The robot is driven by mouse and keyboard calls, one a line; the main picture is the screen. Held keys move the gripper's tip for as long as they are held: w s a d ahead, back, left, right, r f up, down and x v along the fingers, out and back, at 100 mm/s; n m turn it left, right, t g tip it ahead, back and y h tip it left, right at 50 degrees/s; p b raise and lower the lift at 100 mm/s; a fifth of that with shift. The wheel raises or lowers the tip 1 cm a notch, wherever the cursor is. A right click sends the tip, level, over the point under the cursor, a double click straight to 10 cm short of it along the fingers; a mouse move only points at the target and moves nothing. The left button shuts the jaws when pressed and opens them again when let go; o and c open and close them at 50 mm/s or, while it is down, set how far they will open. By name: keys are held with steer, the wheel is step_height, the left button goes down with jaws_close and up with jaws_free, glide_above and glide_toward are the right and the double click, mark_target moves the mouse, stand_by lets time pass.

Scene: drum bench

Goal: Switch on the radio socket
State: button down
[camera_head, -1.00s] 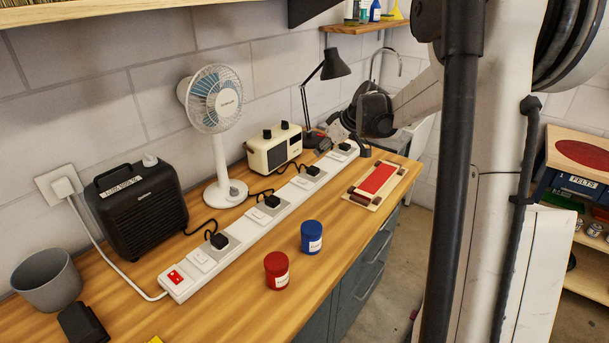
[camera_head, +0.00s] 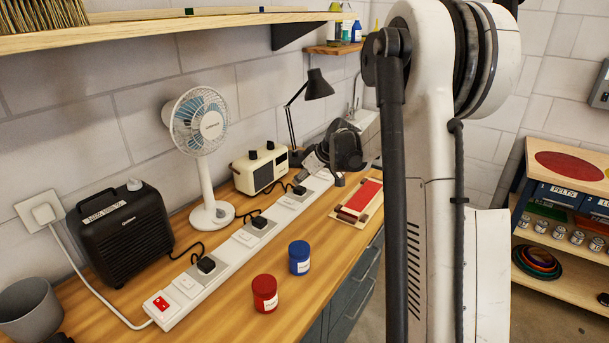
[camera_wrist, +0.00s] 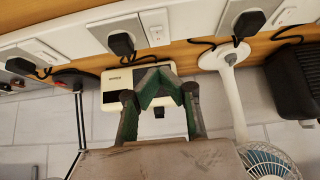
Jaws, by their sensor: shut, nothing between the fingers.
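A long white power strip (camera_head: 222,259) runs along the bench with several black plugs in it. The radio (camera_head: 260,169) is cream with two dark knobs and stands against the wall. Its cord runs to a black plug (camera_head: 299,190); the same plug shows in the wrist view (camera_wrist: 121,43). A white rocker switch (camera_wrist: 156,33) sits beside that plug. Whether it is on or off is too small to tell. My gripper (camera_wrist: 156,76) is shut and empty, in front of the radio in the wrist view. In the head view it is largely hidden by my wrist.
A fan (camera_head: 203,130), black heater (camera_head: 122,235) and desk lamp (camera_head: 318,85) stand behind the strip. Red (camera_head: 264,294) and blue (camera_head: 299,258) jars stand in front of it. A red switch (camera_head: 161,303) is at its near end. A shelf (camera_head: 200,24) hangs above.

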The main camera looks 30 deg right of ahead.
mark_target(289, 200)
steer(key=x, duration=0.4)
steer(key=shift+w+a+f, duration=0.1)
steer(key=shift+w+f, duration=0.1)
steer(key=shift+s+f, duration=0.15)
steer(key=shift+f, duration=0.4)
steer(key=shift+s+f, duration=0.15)
steer(key=shift+f, duration=0.4)
steer(key=shift+s+d+f+p, duration=0.1)
steer(key=shift+d+f+p, duration=0.15)
steer(key=shift+f, duration=0.5)
steer(key=shift+a, duration=0.1)
